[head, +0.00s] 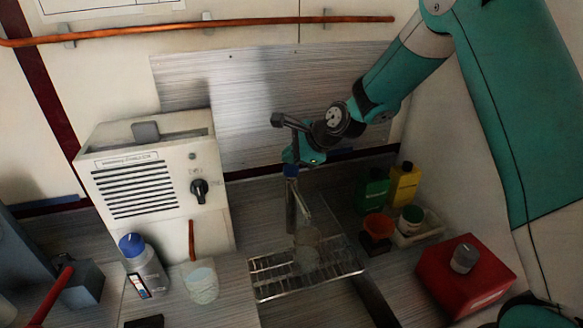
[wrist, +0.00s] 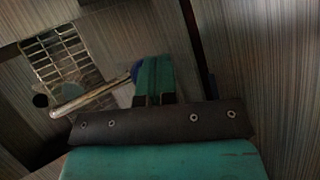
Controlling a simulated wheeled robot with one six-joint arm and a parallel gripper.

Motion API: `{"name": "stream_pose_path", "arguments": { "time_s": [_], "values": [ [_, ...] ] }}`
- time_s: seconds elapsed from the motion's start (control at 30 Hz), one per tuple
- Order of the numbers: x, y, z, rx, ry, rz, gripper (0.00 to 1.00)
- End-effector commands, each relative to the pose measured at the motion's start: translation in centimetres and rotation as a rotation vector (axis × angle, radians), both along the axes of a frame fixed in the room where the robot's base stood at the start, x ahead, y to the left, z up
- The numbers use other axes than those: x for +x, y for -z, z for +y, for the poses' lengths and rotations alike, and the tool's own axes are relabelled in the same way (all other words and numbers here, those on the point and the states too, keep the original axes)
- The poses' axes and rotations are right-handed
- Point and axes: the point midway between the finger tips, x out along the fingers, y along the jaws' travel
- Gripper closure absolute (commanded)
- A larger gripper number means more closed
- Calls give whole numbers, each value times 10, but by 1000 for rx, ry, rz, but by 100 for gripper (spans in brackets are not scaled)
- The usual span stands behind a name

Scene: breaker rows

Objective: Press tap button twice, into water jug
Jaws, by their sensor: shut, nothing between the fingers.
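The tap (head: 292,208) stands upright behind the drip grate, with a blue button (head: 291,171) on top. A clear jug (head: 308,246) sits on the grate under the tap; its water level is too faint to tell. My gripper (head: 293,160) is shut and empty, with its tips right at or just above the blue button. In the wrist view, the teal fingers (wrist: 156,76) overlap the button (wrist: 137,71), and the metal spout (wrist: 88,98) runs down to the left. I cannot tell whether the fingers touch the button.
A metal drip grate (head: 272,292) lies under the jug. A white vented box (head: 150,175) with a black knob, a blue-capped bottle (head: 146,268) and a pale cup (head: 202,284) stand left. Green and yellow bottles (head: 404,188), an orange cup (head: 377,229) and a red box (head: 462,282) stand right.

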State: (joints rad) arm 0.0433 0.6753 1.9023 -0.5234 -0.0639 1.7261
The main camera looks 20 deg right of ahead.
Motion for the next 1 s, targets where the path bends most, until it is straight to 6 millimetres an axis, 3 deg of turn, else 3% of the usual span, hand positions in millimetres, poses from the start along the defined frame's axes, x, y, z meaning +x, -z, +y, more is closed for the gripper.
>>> {"name": "stream_pose_path", "arguments": {
  "time_s": [1.0],
  "values": [
    [0, 11, 0, 0, -1, 1, 100]
  ]
}}
